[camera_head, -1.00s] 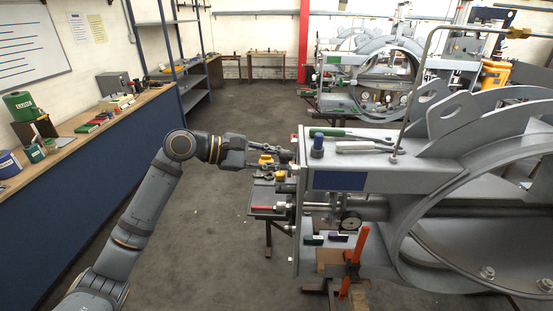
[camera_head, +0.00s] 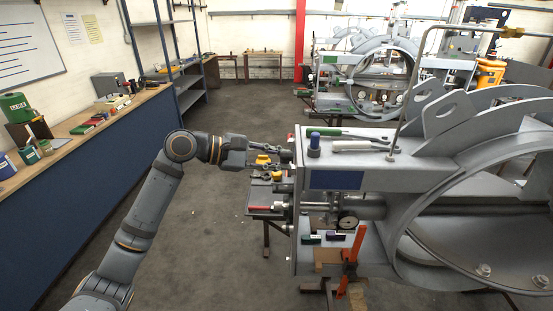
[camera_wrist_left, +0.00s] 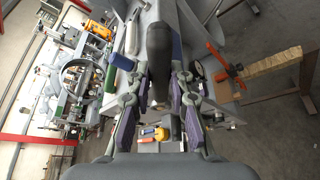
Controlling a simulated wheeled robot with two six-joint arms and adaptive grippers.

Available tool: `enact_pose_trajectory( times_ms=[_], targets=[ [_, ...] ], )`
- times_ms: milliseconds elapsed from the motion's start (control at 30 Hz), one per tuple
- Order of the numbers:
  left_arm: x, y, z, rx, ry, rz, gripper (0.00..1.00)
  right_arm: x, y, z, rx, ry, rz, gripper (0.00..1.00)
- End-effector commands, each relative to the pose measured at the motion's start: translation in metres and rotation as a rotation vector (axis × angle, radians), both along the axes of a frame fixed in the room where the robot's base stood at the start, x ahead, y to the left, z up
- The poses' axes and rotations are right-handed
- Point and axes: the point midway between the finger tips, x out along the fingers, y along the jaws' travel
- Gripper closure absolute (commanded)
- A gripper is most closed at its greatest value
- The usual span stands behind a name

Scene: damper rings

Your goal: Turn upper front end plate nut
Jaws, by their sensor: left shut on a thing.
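The grey damper ring frame (camera_head: 392,178) stands at the right in the head view, with its front end plate at its left edge. My left gripper (camera_head: 287,163) reaches this plate from the left, near its upper part. The nut itself is hidden by the fingers. In the left wrist view, the two fingers (camera_wrist_left: 157,95) stand on either side of a dark, rounded, elongated shape; I cannot tell what it is. My right gripper is not in view.
Green- and white-handled tools (camera_head: 362,146) and a blue cylinder (camera_head: 314,146) lie on top of the frame. An orange clamp (camera_head: 350,262) is below. A small dark stand (camera_head: 266,211) is behind the gripper. A workbench (camera_head: 90,160) runs along the left; the floor between is clear.

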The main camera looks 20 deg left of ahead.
Motion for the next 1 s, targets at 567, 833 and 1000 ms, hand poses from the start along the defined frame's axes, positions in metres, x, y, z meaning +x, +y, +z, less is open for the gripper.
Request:
enact_pose_trajectory(
  times_ms=[567, 833, 1000],
  targets=[
    [0.002, -0.010, 0.001, -0.003, -0.003, -0.001, 1.00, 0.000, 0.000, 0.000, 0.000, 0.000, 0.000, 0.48],
    [0.003, -0.012, 0.001, -0.001, -0.002, 0.000, 1.00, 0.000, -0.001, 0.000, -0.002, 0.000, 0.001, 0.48],
    [0.003, -0.012, 0.001, -0.001, -0.002, 0.000, 0.64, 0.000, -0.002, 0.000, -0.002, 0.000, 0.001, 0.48]
  ],
)
